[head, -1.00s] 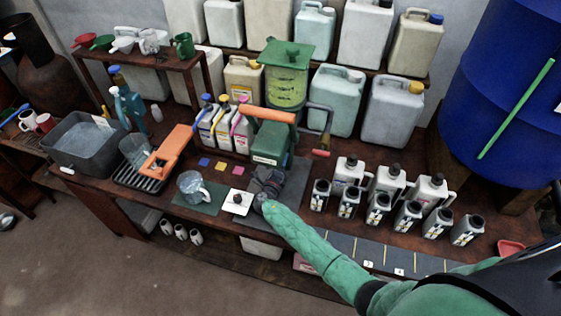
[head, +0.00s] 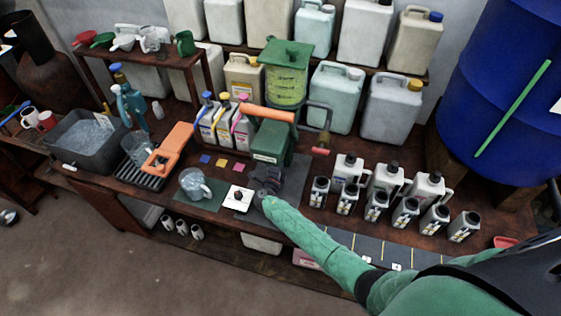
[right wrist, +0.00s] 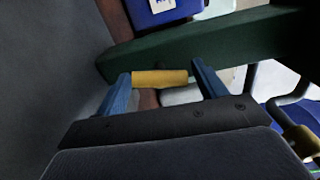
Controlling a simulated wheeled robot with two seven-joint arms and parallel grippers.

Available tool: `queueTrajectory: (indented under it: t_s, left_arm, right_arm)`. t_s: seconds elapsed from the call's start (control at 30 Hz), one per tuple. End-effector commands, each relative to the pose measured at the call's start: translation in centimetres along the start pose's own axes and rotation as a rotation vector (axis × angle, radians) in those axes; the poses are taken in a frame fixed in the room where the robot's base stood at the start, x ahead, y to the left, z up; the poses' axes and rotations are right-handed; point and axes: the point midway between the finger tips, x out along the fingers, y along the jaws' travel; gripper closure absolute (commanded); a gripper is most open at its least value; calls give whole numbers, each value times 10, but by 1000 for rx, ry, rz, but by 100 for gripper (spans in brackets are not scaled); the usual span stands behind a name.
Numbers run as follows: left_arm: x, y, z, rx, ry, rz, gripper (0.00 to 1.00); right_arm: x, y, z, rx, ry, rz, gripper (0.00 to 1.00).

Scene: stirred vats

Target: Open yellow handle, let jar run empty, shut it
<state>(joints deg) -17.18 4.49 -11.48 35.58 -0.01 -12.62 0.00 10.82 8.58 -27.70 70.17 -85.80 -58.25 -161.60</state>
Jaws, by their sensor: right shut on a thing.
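A lidded green jar (head: 286,84) with yellow-green contents stands at the back of the bench, behind a green machine (head: 270,140) with an orange bar on top. The yellow handle (right wrist: 160,78) shows in the right wrist view, between the blue fingers of my right gripper (right wrist: 163,84); the gripper is shut on it. In the head view my right gripper (head: 266,184) is dark, low in front of the green machine, and the yellow handle is hidden there. A clear glass mug (head: 193,184) stands on a green mat to its left. My left gripper is out of view.
Several small bottles (head: 376,204) stand to the right of the gripper. A brass valve with a red-tipped lever (head: 321,151) juts out beside the machine. A grey tub (head: 85,140) and an orange tool (head: 168,148) are on the left. A blue drum (head: 500,95) stands at right.

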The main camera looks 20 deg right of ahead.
Motion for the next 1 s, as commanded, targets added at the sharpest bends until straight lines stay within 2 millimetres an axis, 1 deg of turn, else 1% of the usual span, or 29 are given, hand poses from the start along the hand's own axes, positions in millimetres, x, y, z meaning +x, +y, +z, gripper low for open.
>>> queueTrajectory:
  t_s: [0.17,0.2,0.3,0.57,0.67,0.77,1.0]
  left_arm:
    - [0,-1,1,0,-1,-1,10]
    - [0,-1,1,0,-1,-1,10]
    - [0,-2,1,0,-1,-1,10]
    - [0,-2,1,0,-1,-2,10]
    - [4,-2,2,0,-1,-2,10]
    - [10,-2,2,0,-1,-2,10]
    - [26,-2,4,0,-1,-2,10]
  right_arm:
    - [0,0,1,1,-2,1,52]
    - [0,0,1,1,-2,1,26]
    - [0,0,1,1,-1,1,9]
    - [-1,0,0,1,-1,0,9]
    - [-6,2,0,1,-1,1,9]
    - [-18,4,0,1,-2,2,9]
    - [-55,5,1,2,-2,2,9]
